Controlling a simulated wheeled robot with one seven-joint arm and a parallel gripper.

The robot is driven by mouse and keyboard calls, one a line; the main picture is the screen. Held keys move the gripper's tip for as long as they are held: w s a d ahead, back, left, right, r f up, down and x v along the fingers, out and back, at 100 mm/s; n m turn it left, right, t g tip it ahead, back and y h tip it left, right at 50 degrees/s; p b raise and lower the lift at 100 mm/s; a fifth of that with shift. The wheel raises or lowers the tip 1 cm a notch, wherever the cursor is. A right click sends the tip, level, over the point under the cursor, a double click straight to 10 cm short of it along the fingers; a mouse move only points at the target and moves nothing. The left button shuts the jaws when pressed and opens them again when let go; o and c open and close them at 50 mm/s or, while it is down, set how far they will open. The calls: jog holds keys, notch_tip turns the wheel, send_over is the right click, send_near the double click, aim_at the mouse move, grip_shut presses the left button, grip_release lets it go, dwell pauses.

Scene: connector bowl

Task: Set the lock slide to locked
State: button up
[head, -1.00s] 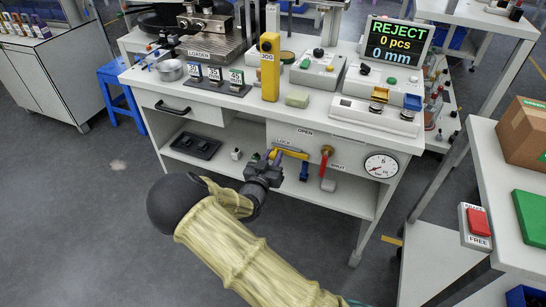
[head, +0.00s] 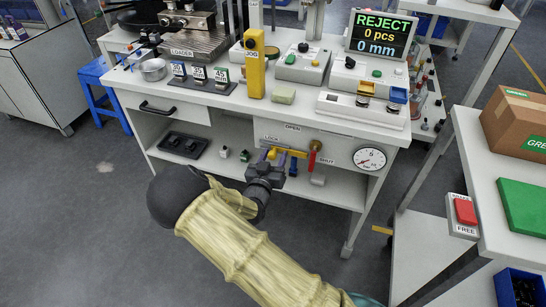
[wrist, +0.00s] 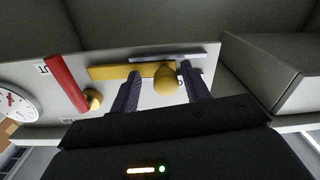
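The lock slide is a yellow bar (head: 296,153) on the front panel under the bench top, by the LOCK label (head: 272,139). In the wrist view, which looks upside down, its yellow bar (wrist: 112,72) runs beside a round yellow knob (wrist: 166,80). My gripper (head: 279,158) is at the panel in front of the slide. In the wrist view its two dark fingers (wrist: 160,82) are apart, one on each side of the knob, with gaps showing. I cannot tell whether the fingertips reach past the knob. My gripper hides part of the slide in the head view.
A red valve lever (head: 312,160) hangs close to the right of the slide, between OPEN and SHUT labels; it also shows in the wrist view (wrist: 66,84). A round gauge (head: 369,159) is further right. A black tray (head: 183,145) sits on the shelf to the left.

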jog(key=shift+s+a, duration=0.1)
jog(key=p+v, duration=0.2)
jog(key=v, duration=1.5)
jog(key=shift+p, duration=0.35)
